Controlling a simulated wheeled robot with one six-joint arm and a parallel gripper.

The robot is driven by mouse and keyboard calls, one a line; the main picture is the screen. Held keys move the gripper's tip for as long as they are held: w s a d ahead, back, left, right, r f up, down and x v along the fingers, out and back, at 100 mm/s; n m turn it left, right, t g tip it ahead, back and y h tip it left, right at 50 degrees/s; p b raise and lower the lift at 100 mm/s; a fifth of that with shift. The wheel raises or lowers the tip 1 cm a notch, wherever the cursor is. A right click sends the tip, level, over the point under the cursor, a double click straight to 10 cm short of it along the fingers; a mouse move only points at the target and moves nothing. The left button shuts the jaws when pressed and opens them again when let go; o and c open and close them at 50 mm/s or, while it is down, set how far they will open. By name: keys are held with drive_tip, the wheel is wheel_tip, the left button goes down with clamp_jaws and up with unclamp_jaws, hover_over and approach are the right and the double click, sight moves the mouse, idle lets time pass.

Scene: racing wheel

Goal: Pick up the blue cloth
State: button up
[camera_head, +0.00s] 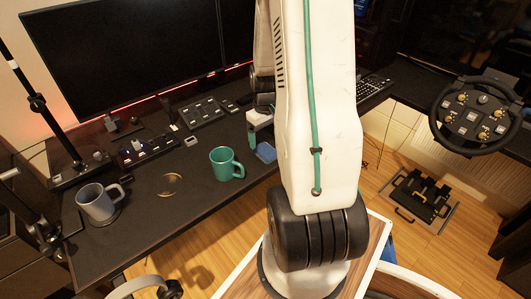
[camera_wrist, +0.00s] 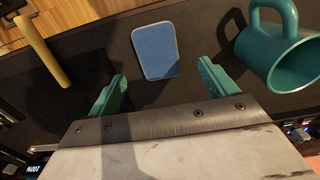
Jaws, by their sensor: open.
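The blue cloth (camera_wrist: 156,52) is a flat blue rectangle with rounded corners, lying on the dark desk. In the wrist view it sits upper centre, ahead of and between my gripper's two teal fingers (camera_wrist: 160,88), which are apart and empty. The fingers do not touch it. In the head view the cloth (camera_head: 266,152) shows as a small blue patch between the teal mug and my arm, partly hidden by the arm. My gripper (camera_head: 250,143) is only partly visible there, just above and left of the cloth.
A teal mug (camera_wrist: 280,48) stands close to the right of the cloth in the wrist view; it also shows in the head view (camera_head: 226,164). A yellow stick (camera_wrist: 42,50) lies at left. A grey mug (camera_head: 97,203), control panels (camera_head: 146,149) and a monitor (camera_head: 125,45) are farther left.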

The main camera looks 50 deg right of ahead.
sight(266, 150)
wheel_tip(266, 150, down, 6)
drive_tip(key=shift+d+f, duration=0.1)
drive_tip(key=shift+d, duration=0.05)
drive_tip(key=c, duration=1.1)
